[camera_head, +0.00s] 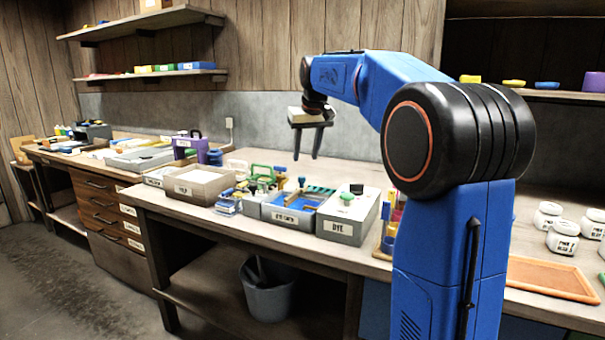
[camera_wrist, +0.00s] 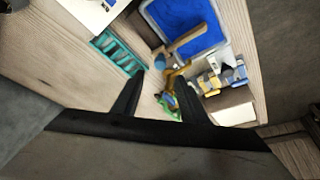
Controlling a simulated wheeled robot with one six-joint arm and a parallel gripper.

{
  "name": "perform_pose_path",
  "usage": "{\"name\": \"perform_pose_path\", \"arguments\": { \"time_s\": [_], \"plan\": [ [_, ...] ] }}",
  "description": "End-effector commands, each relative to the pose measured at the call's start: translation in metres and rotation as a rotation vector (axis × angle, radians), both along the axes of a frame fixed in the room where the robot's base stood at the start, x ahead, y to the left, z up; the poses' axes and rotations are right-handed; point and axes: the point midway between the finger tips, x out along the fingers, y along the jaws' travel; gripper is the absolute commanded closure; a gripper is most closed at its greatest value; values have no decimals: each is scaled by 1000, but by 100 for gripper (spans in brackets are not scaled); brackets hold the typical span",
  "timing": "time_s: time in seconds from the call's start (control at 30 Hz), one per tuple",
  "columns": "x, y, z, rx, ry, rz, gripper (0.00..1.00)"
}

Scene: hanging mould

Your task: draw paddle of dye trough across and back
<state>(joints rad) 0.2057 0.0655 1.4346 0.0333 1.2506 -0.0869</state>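The dye trough, a grey open box with blue inside, stands on the bench in the head view (camera_head: 285,217). In the wrist view its blue basin (camera_wrist: 187,22) is at the top, right of centre. A wooden bar that looks like the paddle (camera_wrist: 186,39) lies over the basin's near edge, with a round blue-grey end. My gripper (camera_head: 308,143) is open and empty, above and behind the trough, touching nothing.
A grey box labelled DYE (camera_head: 343,229) with a green knob adjoins the trough's right side. Small blue and yellow items (camera_head: 229,201) and a wooden tray (camera_head: 200,185) are to its left. A teal slotted rack (camera_wrist: 118,52) is beside the basin. Bench behind is mostly clear.

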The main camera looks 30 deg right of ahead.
Motion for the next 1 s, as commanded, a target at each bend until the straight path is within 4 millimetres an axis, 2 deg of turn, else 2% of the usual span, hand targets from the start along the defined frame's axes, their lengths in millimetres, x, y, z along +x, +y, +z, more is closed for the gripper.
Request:
{"name": "perform_pose_path", "arguments": {
  "time_s": [0.3,0.5,0.7,0.97,1.0],
  "plan": [
    [21,-2,-52,0,2,0,61],
    [30,-4,-73,0,1,0,61],
    [34,-4,-82,0,-1,0,61],
    [34,-4,-82,0,-1,0,61],
    [34,-4,-82,0,-1,0,70]
  ]
}}
